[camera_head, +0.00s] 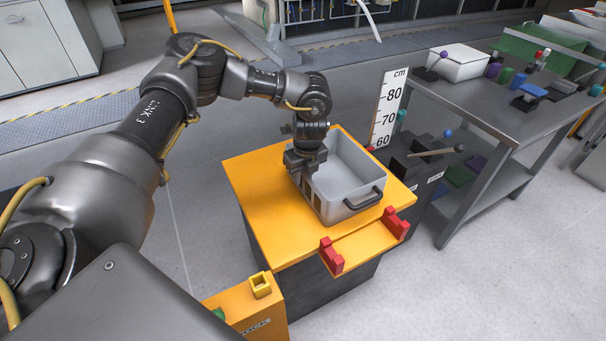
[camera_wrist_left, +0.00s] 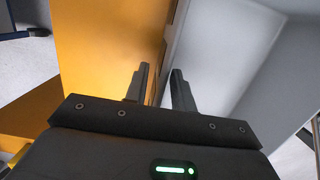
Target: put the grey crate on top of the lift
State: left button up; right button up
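The grey crate (camera_head: 352,172) is an open box with a dark handle on its near end. It rests upright on the orange top of the lift (camera_head: 250,185), between the plate's edges. My left gripper (camera_head: 306,172) reaches down at the crate's left wall. In the left wrist view, the fingers of my left gripper (camera_wrist_left: 162,85) stand apart on either side of the crate's wall (camera_wrist_left: 215,45), one over the orange top and one inside the crate. A thin gap shows between them. My right gripper is not in view.
Two red brackets (camera_head: 331,256) stand on the lift's front edge. A height scale (camera_head: 390,108) stands behind the lift. A grey table (camera_head: 490,100) with a white box and coloured items is at right. An orange block (camera_head: 245,310) is in front. Floor at left is clear.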

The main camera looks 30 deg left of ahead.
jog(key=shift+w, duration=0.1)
pick_arm(q)
jog(key=shift+r, duration=0.35)
jog(key=r, duration=0.3)
jog(key=d+r, duration=0.1)
jog(key=r, duration=0.3)
jog(key=r+p, duration=0.1)
jog(key=r, duration=0.2)
jog(key=shift+s+d+r, duration=0.15)
jog(key=shift+s+d, duration=0.05)
jog(key=shift+s, duration=0.15)
jog(key=shift+s+d+r, duration=0.1)
jog(key=shift+r, duration=0.45)
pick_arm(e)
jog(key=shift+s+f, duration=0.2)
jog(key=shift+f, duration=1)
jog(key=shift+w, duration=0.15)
pick_arm(q)
jog(key=shift+r, duration=0.1)
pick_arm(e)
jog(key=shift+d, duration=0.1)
